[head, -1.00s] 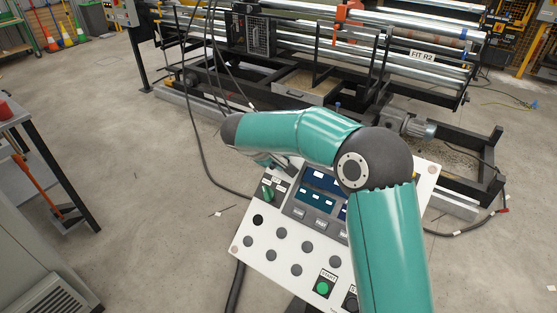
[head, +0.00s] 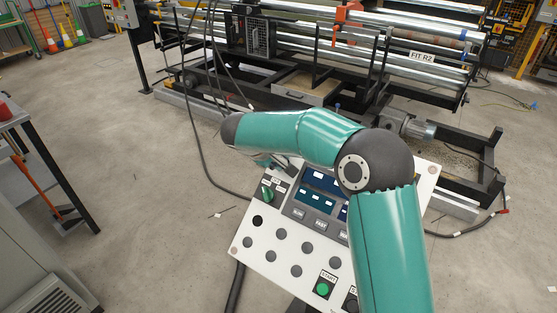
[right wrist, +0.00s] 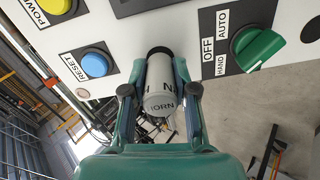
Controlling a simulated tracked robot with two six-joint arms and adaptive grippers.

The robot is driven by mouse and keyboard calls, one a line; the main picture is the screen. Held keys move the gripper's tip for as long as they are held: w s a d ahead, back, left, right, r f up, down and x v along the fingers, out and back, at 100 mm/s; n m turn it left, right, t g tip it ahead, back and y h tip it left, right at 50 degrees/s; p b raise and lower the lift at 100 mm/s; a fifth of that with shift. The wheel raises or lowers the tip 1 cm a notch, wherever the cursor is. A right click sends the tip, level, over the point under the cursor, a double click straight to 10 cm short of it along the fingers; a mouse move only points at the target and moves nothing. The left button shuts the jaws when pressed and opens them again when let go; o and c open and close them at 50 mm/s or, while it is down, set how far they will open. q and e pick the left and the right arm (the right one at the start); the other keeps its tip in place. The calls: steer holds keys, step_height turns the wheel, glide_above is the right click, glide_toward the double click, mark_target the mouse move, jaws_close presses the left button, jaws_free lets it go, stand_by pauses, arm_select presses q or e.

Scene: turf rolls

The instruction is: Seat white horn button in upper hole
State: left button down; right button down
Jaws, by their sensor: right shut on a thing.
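The white horn button (right wrist: 160,103), a pale cylinder with HORN lettering, is between the two fingers of my right gripper (right wrist: 160,92) in the right wrist view. My right gripper is shut on it. The button's far end points at the white control panel (right wrist: 100,25). A dark round part (right wrist: 159,52) shows at that end; I cannot tell whether it is the upper hole or the button's own collar, nor how deep the button sits. In the head view my right arm hides the button and most of the gripper. My left gripper is not in view.
A blue reset button (right wrist: 95,65), a yellow-ringed power button (right wrist: 55,5) and a green selector (right wrist: 257,48) flank the held button. In the head view a black open hole (head: 257,221) and several grey round plugs lie lower on the panel.

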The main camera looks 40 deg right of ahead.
steer(key=shift+d+f, duration=0.1)
steer(key=shift+f, duration=0.1)
steer(key=shift+w+d+f, duration=0.1)
steer(key=shift+d+f, duration=0.1)
steer(key=shift+f, duration=0.05)
steer(key=shift+d+f+b, duration=0.15)
steer(key=shift+b, duration=0.25)
steer(key=c, duration=0.8)
jaws_free()
steer(key=shift+w, duration=0.1)
steer(key=v, duration=1.2)
steer(key=shift+f, duration=0.1)
